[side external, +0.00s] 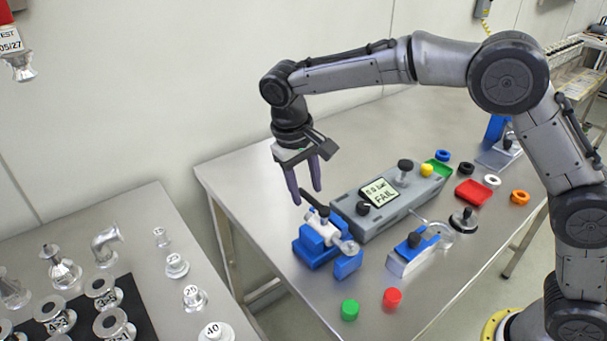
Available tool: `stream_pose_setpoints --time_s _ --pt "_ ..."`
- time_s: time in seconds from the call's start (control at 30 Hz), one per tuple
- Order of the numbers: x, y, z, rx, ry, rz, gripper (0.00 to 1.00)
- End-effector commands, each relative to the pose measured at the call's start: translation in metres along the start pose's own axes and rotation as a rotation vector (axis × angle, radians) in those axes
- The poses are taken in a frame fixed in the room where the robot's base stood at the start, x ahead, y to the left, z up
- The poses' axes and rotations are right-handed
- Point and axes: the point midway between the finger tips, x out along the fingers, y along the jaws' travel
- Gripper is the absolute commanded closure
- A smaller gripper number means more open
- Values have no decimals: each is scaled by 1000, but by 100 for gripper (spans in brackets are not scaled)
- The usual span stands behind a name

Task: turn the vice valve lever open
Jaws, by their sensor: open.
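The vice (314,250) is blue and stands near the left edge of the steel table. It holds a whitish valve body (323,228) with a black lever (314,201) on top. The lever slants up and to the left in the side external view. My gripper (305,197) is open, with its dark fingers pointing down. The fingertips are at the lever's upper end in the picture; I cannot tell whether they touch it or stand on both sides of it.
A grey test box (398,208) with a display reading "FAIL" stands right behind the vice. A blue-and-white block (412,252), a green cap (350,309) and a red cap (392,298) are nearby. A red tray (472,193) lies farther right. Another table with metal fittings is at left.

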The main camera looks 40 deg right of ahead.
Motion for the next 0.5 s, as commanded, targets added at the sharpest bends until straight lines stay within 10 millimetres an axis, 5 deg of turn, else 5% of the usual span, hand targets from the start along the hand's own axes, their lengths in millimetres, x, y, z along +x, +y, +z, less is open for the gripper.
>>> stream_pose_setpoints --time_s 0.17,0.5 --pt "-20 -1 -1 -1 4 -2 52" --pt "-93 -1 -1 0 5 -3 52"
